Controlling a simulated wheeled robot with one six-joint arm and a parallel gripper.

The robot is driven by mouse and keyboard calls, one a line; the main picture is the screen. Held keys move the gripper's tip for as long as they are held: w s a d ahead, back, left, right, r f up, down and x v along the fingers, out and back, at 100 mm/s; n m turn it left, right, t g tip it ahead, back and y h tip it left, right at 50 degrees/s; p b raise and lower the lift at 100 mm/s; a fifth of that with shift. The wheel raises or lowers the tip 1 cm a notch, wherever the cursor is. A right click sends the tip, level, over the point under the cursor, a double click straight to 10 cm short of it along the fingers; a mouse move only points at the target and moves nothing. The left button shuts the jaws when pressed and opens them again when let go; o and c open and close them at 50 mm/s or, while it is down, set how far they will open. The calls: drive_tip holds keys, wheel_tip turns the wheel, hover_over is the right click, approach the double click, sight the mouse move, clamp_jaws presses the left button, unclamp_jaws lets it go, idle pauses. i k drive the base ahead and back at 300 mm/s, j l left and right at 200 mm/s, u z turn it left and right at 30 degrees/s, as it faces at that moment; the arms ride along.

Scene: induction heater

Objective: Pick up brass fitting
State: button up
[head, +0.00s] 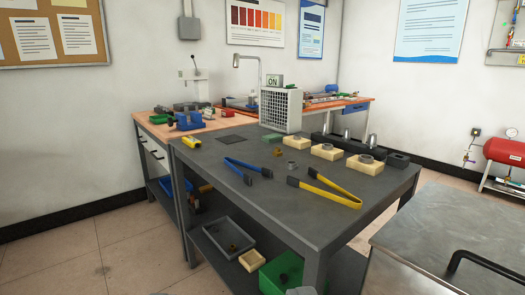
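A small brownish-gold piece that looks like the brass fitting (278,153) sits on the dark grey table (300,215), toward its middle. It is small in the picture, so its exact shape is hard to tell. A small grey fitting (291,164) stands close to it, nearer to me. My gripper does not show clearly in the head view.
Blue tongs (243,167) and yellow tongs (328,190) lie nearer the front. Pale blocks with grey rings (327,151) stand right of the fitting; a white caged unit (281,109) is behind. A metal-topped cart (450,235) is at lower right. Floor is clear at left.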

sight(277, 153)
drive_tip(key=i+j+z, duration=0.1)
drive_tip(key=i+j, duration=0.2)
drive_tip(key=i+j+z, duration=0.1)
drive_tip(key=i+j, duration=0.2)
drive_tip(key=j, duration=0.2)
drive_tip(key=i+j+z, duration=0.15)
drive_tip(key=j, duration=0.25)
drive_tip(key=i+j+z, duration=0.1)
drive_tip(key=i+j, duration=0.25)
drive_tip(key=i+j+z, duration=0.1)
drive_tip(key=i, duration=0.45)
drive_tip(key=i+j+z, duration=0.15)
drive_tip(key=i, duration=0.35)
